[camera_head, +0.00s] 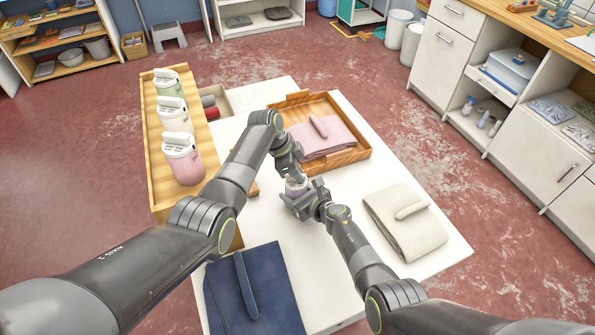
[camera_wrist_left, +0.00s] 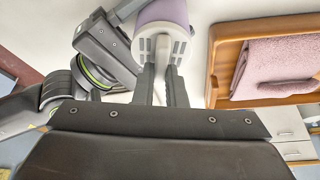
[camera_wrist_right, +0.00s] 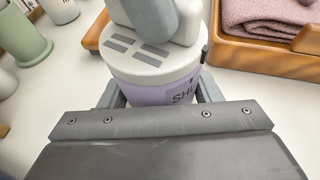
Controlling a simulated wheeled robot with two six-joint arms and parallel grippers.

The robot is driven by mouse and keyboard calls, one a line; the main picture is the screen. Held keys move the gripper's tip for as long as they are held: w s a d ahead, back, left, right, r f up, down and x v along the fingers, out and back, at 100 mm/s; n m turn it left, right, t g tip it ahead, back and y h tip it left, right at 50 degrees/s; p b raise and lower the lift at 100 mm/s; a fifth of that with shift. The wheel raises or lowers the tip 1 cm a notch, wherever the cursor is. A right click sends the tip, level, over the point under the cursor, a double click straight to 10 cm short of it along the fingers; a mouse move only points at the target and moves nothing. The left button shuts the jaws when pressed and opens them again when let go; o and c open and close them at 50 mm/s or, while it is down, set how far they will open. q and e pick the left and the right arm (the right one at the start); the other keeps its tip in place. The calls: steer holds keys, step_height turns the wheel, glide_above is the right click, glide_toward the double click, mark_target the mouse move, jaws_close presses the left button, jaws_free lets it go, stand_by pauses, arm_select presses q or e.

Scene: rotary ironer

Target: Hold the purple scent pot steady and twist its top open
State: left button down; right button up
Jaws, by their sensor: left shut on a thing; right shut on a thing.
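The purple scent pot (camera_head: 296,185) is at the middle of the white table, largely hidden by my two grippers. In the right wrist view its purple body (camera_wrist_right: 160,95) carries dark lettering and its pale slotted top (camera_wrist_right: 150,62) sits on it. My right gripper (camera_head: 300,197) is shut around the body from the front. My left gripper (camera_head: 292,172) is above, shut on the raised grip of the top. In the left wrist view its fingers lie either side of that pale grip (camera_wrist_left: 160,60). Whether the top has turned cannot be told.
A wooden tray (camera_head: 365,155) with a folded pink cloth (camera_head: 322,140) lies behind the pot. Green, white and pink pots (camera_head: 182,158) stand on a wooden rack at left. A navy cloth (camera_head: 255,290) and a beige cloth (camera_head: 405,220) lie in front and at right.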

arm_select(q)
steer(key=n+t, duration=0.1)
steer(key=n, duration=0.1)
steer(key=n+t, duration=0.1)
steer(key=n, duration=0.2)
steer(key=shift+w+n+y, duration=0.1)
steer(key=shift+n+y, duration=0.2)
steer(key=shift+y, duration=0.1)
steer(key=shift+w+a+n+t+y, duration=0.1)
steer(key=shift+n+t+y, duration=0.25)
steer(key=shift+n, duration=0.95)
steer(key=shift+n+t+y, duration=0.35)
steer(key=shift+n, duration=0.95)
steer(key=c, duration=1.5)
jaws_free()
steer(key=shift+o, duration=0.2)
steer(key=v, duration=1.2)
